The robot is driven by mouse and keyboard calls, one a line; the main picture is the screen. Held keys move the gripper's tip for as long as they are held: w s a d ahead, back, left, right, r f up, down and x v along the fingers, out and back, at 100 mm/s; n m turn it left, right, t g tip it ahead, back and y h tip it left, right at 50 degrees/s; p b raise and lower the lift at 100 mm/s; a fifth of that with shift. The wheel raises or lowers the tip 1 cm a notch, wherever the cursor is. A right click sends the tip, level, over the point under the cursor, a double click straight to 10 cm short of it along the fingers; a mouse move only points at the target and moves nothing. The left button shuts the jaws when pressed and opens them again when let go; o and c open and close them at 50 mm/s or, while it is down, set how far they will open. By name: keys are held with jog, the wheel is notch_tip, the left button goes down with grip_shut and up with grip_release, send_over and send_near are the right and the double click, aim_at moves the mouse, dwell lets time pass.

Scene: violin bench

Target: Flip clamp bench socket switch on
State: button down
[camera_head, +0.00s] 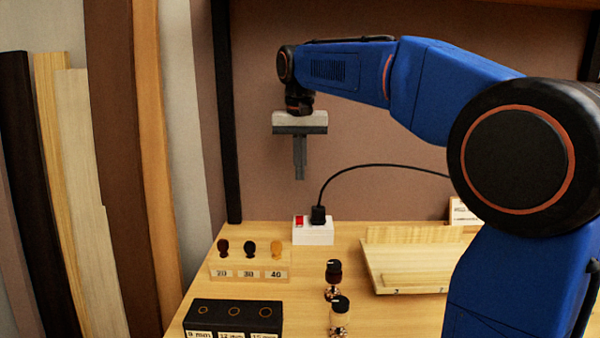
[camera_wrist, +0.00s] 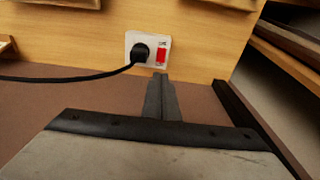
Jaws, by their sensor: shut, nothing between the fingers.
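A white bench socket (camera_head: 314,236) stands at the back edge of the wooden bench, with a red rocker switch (camera_head: 300,221) on its left part and a black plug (camera_head: 318,215) beside the switch. In the wrist view the socket (camera_wrist: 133,38) shows the plug (camera_wrist: 141,52) on the left and the red switch (camera_wrist: 161,55) on the right. I cannot tell the switch's position. My gripper (camera_head: 299,177) points down above the socket, apart from it, with its fingers together and empty. The fingertips (camera_wrist: 160,76) appear just below the switch in the wrist view.
A black cable (camera_head: 370,166) arcs from the plug to the right, behind my arm. A peg rack (camera_head: 248,272), a black block with holes (camera_head: 235,318), two small jars (camera_head: 333,280) and wooden boards (camera_head: 415,262) occupy the bench. A dark post (camera_head: 226,110) rises left of the socket.

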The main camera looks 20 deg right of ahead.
aim_at(300, 219)
jog(key=f, duration=0.3)
jog(key=w+f, duration=0.1)
jog(key=f, duration=0.7)
jog(key=shift+w+d+f, duration=0.15)
jog(key=shift+d+f, duration=0.05)
jog(key=shift+w+f, duration=0.1)
jog(key=shift+f, duration=0.1)
jog(key=shift+s+a+r, duration=0.1)
jog(key=shift+s+a, duration=0.15)
jog(key=shift+s, duration=0.5)
jog(key=shift+r, duration=0.15)
